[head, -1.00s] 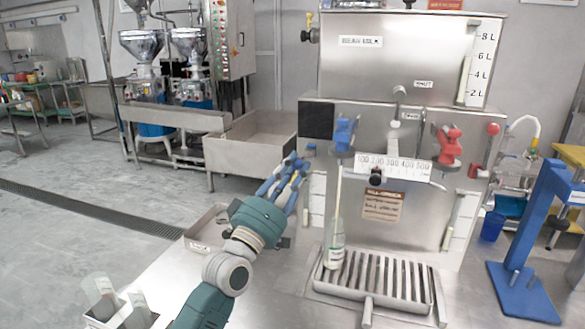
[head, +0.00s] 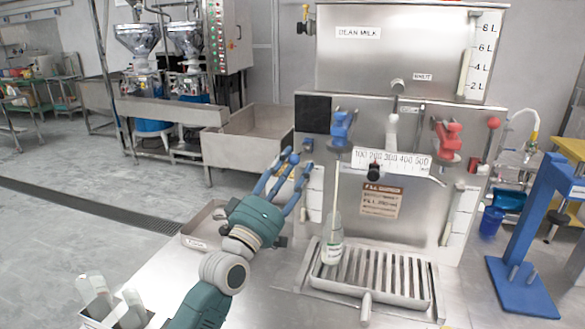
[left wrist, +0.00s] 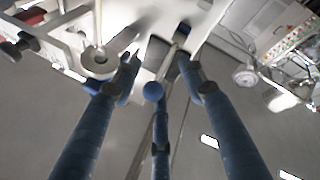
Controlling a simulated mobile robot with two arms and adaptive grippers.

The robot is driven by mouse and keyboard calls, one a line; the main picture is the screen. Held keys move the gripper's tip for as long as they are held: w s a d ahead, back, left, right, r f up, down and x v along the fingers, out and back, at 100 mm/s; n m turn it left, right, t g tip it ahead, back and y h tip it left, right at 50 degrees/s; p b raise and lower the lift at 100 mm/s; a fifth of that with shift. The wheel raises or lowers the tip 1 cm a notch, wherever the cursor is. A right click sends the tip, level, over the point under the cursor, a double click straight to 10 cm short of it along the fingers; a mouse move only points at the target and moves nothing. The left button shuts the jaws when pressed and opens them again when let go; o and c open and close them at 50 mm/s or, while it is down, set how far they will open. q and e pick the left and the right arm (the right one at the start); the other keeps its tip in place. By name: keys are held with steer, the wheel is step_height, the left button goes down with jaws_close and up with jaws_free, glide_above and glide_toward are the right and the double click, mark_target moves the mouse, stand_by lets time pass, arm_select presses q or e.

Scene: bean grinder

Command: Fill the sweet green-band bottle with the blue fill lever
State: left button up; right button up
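The clear bottle (head: 332,242) stands upright on the left of the slotted drip tray (head: 403,300), with a pale label whose band colour is hard to read. A thin pale tube runs from below the blue fill lever (head: 341,128) down to its neck. The blue lever is on the left of the steel filler's front. My left gripper (head: 290,168) is left of the lever and lower in the picture, its fingers spread and empty. The wrist view shows the same spread fingers (left wrist: 154,88) with nothing between them. My right gripper is out of view.
A red lever (head: 447,135) sits on the filler's right, with a volume scale (head: 392,162) between the levers. A blue stand (head: 530,240) is at the right. A shallow tray (head: 205,225) and a bin of bottles (head: 110,310) lie left.

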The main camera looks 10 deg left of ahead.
arm_select(q)
steer(key=v, duration=1.1)
steer(key=shift+s+a+f, duration=0.15)
steer(key=shift+s+a, duration=0.05)
steer(key=shift+s, duration=0.05)
